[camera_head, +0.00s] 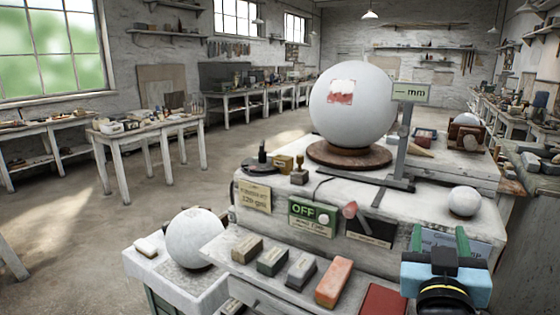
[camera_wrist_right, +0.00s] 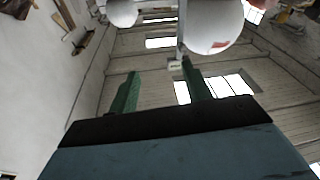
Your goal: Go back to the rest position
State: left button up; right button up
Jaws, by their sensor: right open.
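My right gripper (camera_head: 441,238) is at the lower right of the head view, its two green fingers apart with nothing between them. In the right wrist view the fingers (camera_wrist_right: 160,75) also stand apart and empty. The gripper is in front of the workbench, near a small white sphere (camera_head: 464,201) and apart from it as far as I can tell. A large white plaster sphere (camera_head: 340,120) with a red-and-white patch sits on a round brown turntable (camera_head: 349,156). It also seems to show in the right wrist view (camera_wrist_right: 212,22). My left gripper is out of view.
A gauge stand with an "mm" display (camera_head: 411,91) stands beside the large sphere. Several blocks, including an orange one (camera_head: 334,282), lie on the front ledge. Another white sphere (camera_head: 195,240) rests in a tray at lower left. Open floor (camera_head: 75,250) lies to the left.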

jog(key=s+a+f+n+g+y, duration=0.1)
jog(key=s+f+g+y, duration=0.3)
jog(key=f, duration=0.8)
jog(key=s+f+n+g+y, duration=0.15)
jog(key=s+f+g, duration=0.4)
jog(key=f, duration=0.55)
jog(key=s+a+f+n+g+y, duration=0.25)
jog(key=s+f+g, duration=0.4)
jog(key=s, duration=0.75)
notch_tip(320, 180, down, 26)
jog(key=s, duration=0.2)
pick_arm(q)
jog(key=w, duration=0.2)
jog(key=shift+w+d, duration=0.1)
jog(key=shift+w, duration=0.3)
pick_arm(e)
jog(key=s+d+f+g, duration=0.1)
jog(key=s+d+f, duration=0.1)
jog(key=s+f, duration=1.3)
jog(key=shift+s+d+f, duration=0.15)
jog(key=shift+s+d, duration=0.1)
jog(key=shift+s, duration=0.4)
